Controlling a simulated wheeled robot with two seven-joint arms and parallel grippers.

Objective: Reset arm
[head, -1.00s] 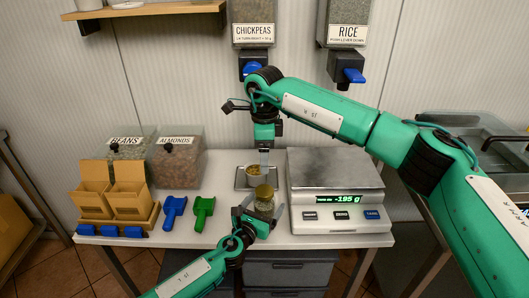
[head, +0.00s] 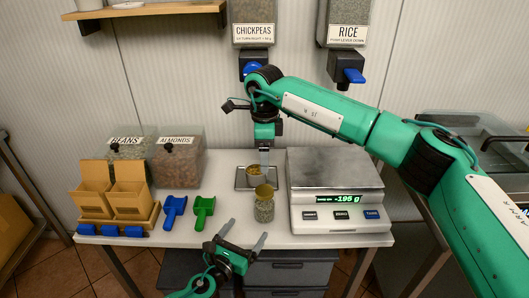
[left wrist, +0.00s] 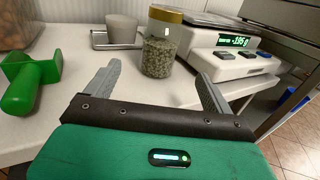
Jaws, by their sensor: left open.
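My left gripper (head: 246,231) is open and empty at the table's front edge, below a glass jar in the head view. The jar (head: 264,208) has a gold lid or rim and grainy contents, and stands upright on the table. In the left wrist view the jar (left wrist: 158,52) stands beyond the open fingers (left wrist: 158,72), apart from them. My right gripper (head: 265,157) points down beside a small cup (head: 250,171) on a metal tray (head: 241,184). Whether its fingers are open or shut, or touch the cup, is unclear.
The scale (head: 341,224), reading -195 g, stands right of the jar. Blue (head: 174,211) and green (head: 203,212) scoops lie left. Chickpeas (head: 253,28) and rice (head: 345,28) dispensers hang above.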

